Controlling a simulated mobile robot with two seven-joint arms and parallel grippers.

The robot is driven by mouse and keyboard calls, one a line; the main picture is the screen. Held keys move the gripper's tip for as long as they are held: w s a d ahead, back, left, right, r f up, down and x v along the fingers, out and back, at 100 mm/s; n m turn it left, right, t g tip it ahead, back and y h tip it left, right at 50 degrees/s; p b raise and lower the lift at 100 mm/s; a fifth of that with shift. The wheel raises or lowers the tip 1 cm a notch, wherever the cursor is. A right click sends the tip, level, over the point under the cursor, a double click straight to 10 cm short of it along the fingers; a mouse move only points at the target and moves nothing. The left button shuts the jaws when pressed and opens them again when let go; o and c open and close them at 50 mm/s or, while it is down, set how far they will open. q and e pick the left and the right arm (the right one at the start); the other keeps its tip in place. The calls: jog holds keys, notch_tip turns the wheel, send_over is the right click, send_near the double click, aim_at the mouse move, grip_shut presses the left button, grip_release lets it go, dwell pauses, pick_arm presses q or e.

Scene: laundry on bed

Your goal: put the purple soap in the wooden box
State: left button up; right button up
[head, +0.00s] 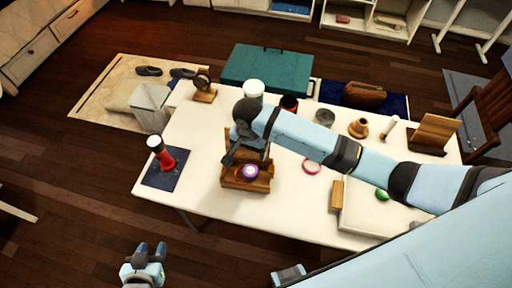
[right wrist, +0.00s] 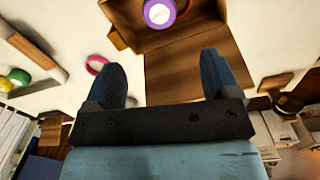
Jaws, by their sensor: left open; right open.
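The purple soap (head: 250,171), round with a pale top, sits inside the wooden box (head: 231,184) on the white table. In the right wrist view the soap (right wrist: 159,13) also shows within the walls of the box (right wrist: 121,14), cut off by the top edge. A wooden panel (right wrist: 190,65) rises at the box's back. My right gripper (head: 246,156) is above the back of the box, open and empty. Its spread fingers (right wrist: 163,75) are apart from the soap. My left gripper (head: 151,247) is open and empty over the floor, in front of the table.
A red-and-white bottle (head: 163,153) stands on a dark mat (head: 165,173) left of the box. A pink ring (head: 312,167), a wooden block (head: 337,194) and a green round thing (head: 382,194) lie to the right.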

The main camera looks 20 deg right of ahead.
jog(key=s+a+f+n+t+y, duration=0.4)
jog(key=s+f+n, duration=0.1)
jog(key=s+f, duration=0.15)
jog(key=s+d+r+n+t, duration=0.1)
jog(key=s+d+n+t, duration=0.5)
jog(key=s+d, duration=0.3)
jog(key=shift+s+d+t+h, duration=0.4)
jog(key=shift+s+t, duration=0.1)
jog(key=shift+s, duration=0.65)
